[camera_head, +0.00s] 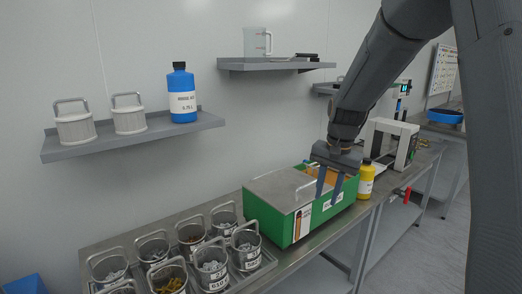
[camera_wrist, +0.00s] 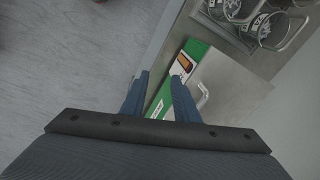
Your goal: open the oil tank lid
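The oil tank (camera_head: 277,222) is a green box on the steel bench, with a flat grey metal lid (camera_head: 272,190) on top. In the wrist view its green side (camera_wrist: 160,97) shows between and beyond my fingers. A thin bar handle (camera_head: 306,184) stands near the lid's right end; it also shows in the wrist view (camera_wrist: 203,96), just right of my right finger. My gripper (camera_head: 330,191) points down at the tank's right front. Its two blue-grey fingers (camera_wrist: 158,98) are apart with nothing clearly held. The fingers partly hide an orange area at the tank's right end.
Several metal baskets of small parts (camera_head: 212,266) stand in a tray left of the tank. A yellow bottle (camera_head: 366,181) and a white-and-black machine (camera_head: 387,147) stand to its right. Wall shelves (camera_head: 140,137) hold white filters and a blue bottle (camera_head: 182,94).

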